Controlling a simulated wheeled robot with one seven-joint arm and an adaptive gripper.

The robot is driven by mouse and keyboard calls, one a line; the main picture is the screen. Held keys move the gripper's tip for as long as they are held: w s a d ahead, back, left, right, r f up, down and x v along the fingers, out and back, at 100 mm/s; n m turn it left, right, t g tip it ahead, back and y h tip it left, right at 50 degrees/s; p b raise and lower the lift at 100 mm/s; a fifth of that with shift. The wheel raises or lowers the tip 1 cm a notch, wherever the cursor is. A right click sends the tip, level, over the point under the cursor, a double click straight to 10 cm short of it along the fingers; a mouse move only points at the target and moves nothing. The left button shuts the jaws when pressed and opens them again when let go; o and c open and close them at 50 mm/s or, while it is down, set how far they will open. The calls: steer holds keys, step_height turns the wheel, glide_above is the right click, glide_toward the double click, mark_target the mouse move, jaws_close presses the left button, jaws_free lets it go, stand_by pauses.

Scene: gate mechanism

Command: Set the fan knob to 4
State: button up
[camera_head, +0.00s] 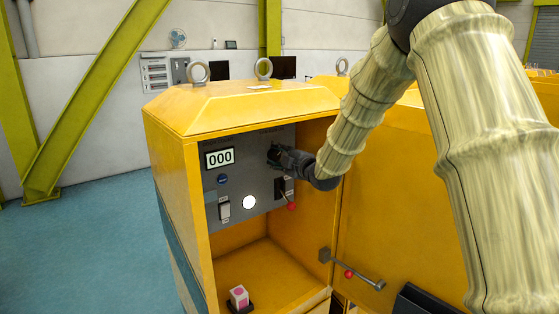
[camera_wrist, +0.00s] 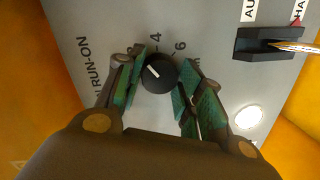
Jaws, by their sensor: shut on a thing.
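The black round knob (camera_wrist: 160,77) is on the grey panel (camera_head: 243,180). Its white line slants to the upper left, left of the printed 4 and towards a partly hidden mark. A 6 stands to the right of the 4. In the head view my gripper (camera_head: 280,157) is at the panel's upper right and hides most of the knob. The print "RUN-ON" shows left of the knob; the full label is cut off.
A display (camera_head: 220,158) reads 000. Below are a blue button (camera_head: 223,179), a white switch (camera_head: 224,210) and a round white light (camera_head: 249,202). The open yellow door (camera_head: 390,200) stands right.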

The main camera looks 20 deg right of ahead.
steer(key=m, duration=0.3)
steer(key=shift+d+y, duration=0.15)
steer(key=shift+y, duration=0.15)
steer(key=shift+m+g+y, duration=0.3)
steer(key=shift+m, duration=1.3)
steer(key=o, duration=1)
steer(key=v, duration=1.2)
